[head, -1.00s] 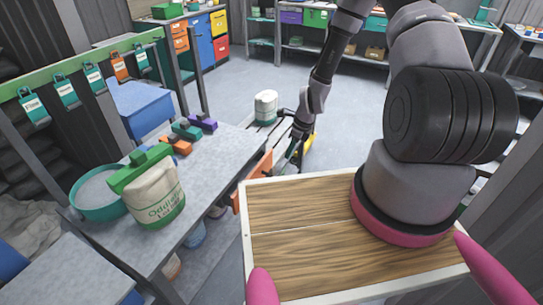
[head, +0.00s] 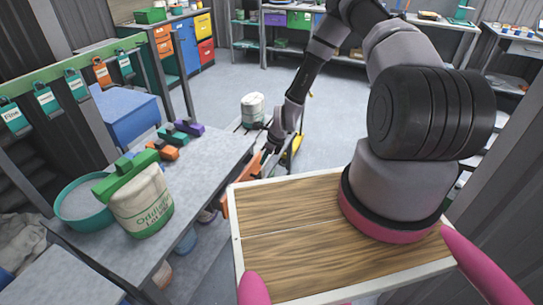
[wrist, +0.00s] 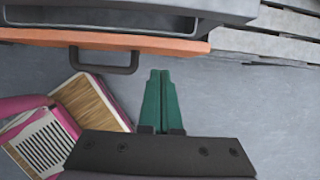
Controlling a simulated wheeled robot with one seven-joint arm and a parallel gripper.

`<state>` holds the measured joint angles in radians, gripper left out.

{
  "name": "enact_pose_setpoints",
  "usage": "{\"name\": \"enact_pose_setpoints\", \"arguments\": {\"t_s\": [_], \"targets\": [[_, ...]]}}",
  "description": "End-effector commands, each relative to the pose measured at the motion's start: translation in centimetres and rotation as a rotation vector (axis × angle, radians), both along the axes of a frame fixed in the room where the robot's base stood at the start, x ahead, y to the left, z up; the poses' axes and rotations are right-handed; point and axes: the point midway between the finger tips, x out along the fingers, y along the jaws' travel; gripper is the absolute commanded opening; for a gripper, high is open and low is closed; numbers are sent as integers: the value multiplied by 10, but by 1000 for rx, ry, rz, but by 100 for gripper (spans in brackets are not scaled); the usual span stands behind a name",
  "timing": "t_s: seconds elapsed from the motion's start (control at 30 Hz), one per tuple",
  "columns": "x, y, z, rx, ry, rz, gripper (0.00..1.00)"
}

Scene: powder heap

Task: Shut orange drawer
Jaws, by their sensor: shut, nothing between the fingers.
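The orange drawer (head: 255,164) shows in the head view as an orange front at the right end of the grey workbench (head: 205,165), partly hidden by my base. In the wrist view its orange front edge (wrist: 40,37) runs across the top, with a dark bar handle (wrist: 104,69) sticking out from it. My gripper (wrist: 160,75) has green fingers pressed together, with nothing between them. The fingertips point at the front, right of the handle, with a small apparent gap. My gripper (head: 270,148) is small and dark in the head view. How far the drawer stands out is unclear.
A white sack with a green clip (head: 140,200) and a teal bowl (head: 88,203) stand on the bench. A white tub (head: 252,108) stands beyond my gripper. The floor behind is open.

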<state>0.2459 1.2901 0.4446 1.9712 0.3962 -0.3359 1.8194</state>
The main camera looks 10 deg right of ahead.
Motion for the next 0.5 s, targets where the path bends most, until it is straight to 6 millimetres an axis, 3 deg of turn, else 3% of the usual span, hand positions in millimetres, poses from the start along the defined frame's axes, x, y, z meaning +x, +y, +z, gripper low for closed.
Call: {"name": "enact_pose_setpoints", "arguments": {"t_s": [0.2, 0.5], "targets": [[10, 14, 0, -1, 2, 0, 0], [11, 15, 0, -1, 3, -1, 0]]}}
